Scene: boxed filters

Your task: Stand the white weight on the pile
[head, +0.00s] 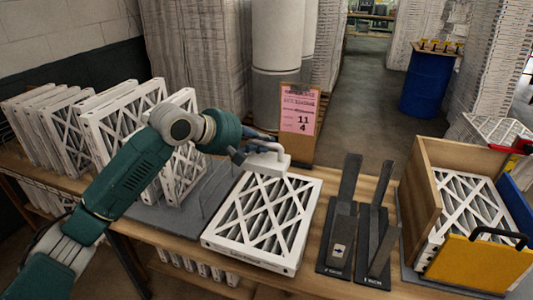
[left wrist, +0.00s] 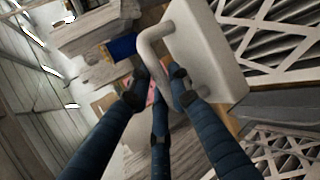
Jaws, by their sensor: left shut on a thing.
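The white weight (head: 268,161) is a flat block with a bent handle on top. My left gripper (head: 262,140) is shut on the handle, which also shows between the fingers in the left wrist view (left wrist: 152,45). The pile (head: 240,248) is a white-framed pleated filter lying flat in the middle of the bench; I cannot tell how many are in it. The weight is level at the pile's far edge. I cannot tell whether it touches. The weight's block (left wrist: 205,50) shows beside filter lattice in the left wrist view. My right gripper is not in view.
Upright filters (head: 125,110) stand at the left on a grey mat (head: 185,218). Dark upright fixtures (head: 345,225) stand right of the pile. A wooden box (head: 425,190) with filters is further right, with a yellow panel (head: 480,265). A pink sign (head: 298,108) stands behind the pile.

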